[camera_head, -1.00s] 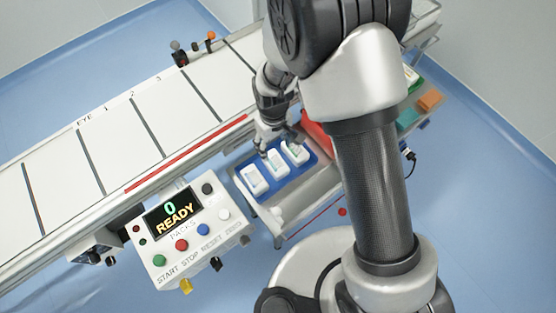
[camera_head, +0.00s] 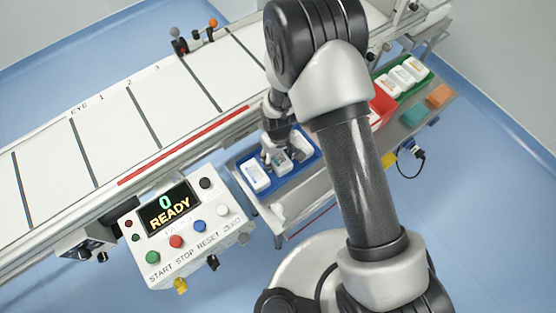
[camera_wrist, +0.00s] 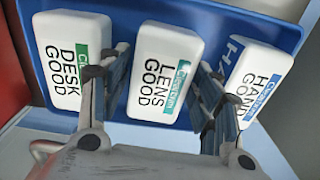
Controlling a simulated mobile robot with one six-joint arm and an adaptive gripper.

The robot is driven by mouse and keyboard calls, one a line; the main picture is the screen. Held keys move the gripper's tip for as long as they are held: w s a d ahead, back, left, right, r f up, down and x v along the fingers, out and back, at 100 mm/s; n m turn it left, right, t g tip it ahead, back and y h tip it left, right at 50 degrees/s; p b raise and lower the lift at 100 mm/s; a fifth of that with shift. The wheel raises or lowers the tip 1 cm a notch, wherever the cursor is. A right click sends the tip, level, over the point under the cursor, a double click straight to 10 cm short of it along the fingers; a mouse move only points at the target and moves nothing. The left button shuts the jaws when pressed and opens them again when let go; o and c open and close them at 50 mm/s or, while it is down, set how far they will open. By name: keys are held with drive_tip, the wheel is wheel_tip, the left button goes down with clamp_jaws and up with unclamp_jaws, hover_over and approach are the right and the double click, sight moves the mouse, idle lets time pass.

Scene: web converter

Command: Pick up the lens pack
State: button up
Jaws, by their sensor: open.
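The lens pack (camera_wrist: 164,78) is a white box with a teal band and the words "LENS GOOD", lying in the blue tray (camera_wrist: 120,121) between two other packs. In the wrist view my gripper (camera_wrist: 163,80) is open, with one finger on each side of the lens pack. I cannot tell whether the fingers touch it. In the head view my gripper (camera_head: 283,157) is over the blue tray (camera_head: 287,183) and partly hides the middle pack (camera_head: 279,162).
The desk pack (camera_wrist: 68,60) and the hand pack (camera_wrist: 258,82) lie close beside the fingers. A red bin (camera_head: 381,105) and a green bin (camera_head: 421,88) with white packs stand to the right. The conveyor (camera_head: 140,115) and control panel (camera_head: 185,228) are at left.

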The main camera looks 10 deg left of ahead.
drive_tip(key=shift+c, duration=0.5)
drive_tip(key=c, duration=0.8)
drive_tip(key=shift+r, duration=0.1)
